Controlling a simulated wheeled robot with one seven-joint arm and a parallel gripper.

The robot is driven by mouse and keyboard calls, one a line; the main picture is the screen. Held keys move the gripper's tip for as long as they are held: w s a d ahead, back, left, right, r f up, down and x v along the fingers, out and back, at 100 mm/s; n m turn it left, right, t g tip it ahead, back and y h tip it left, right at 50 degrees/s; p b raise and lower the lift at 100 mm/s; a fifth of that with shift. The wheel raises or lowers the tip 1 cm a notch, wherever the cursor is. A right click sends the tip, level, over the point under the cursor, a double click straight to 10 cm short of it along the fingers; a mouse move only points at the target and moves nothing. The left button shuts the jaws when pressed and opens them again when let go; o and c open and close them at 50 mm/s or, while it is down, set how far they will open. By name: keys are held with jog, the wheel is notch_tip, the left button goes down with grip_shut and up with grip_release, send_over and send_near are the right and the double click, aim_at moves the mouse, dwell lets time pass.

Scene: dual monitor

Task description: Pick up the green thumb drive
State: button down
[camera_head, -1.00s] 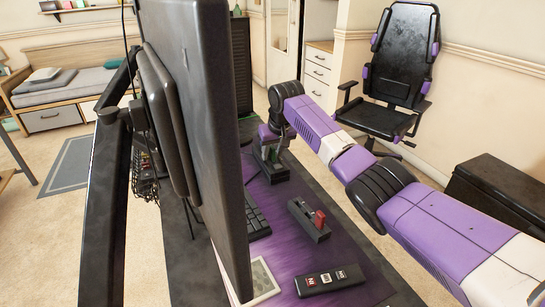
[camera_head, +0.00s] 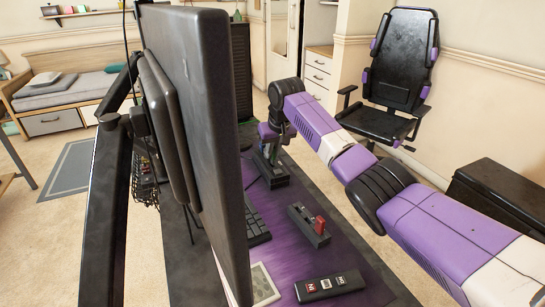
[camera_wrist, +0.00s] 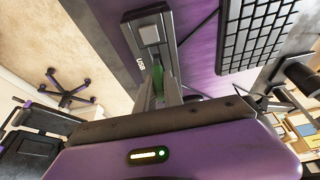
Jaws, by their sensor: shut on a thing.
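My gripper (camera_head: 268,148) is at the far end of the purple desk mat, pointing down over a black holder (camera_head: 272,178). In the wrist view the grey fingers of my gripper (camera_wrist: 158,85) are shut on the green thumb drive (camera_wrist: 158,74), a narrow green strip mostly hidden between them. The holder (camera_wrist: 151,34), marked USB, lies just beyond the fingertips. I cannot tell whether the drive is clear of the holder. In the head view the drive is too small to make out surely.
The large monitor (camera_head: 205,130) stands close left of my arm. A keyboard (camera_head: 256,225) is partly behind it. A black holder with a red item (camera_head: 319,225) and a black strip with several keys (camera_head: 330,285) lie nearer on the mat (camera_head: 285,255). A gaming chair (camera_head: 400,75) stands beyond.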

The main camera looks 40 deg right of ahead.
notch_tip(320, 180, up, 22)
jog(key=p, duration=0.7)
jog(key=shift+r, duration=0.2)
dwell(0.6)
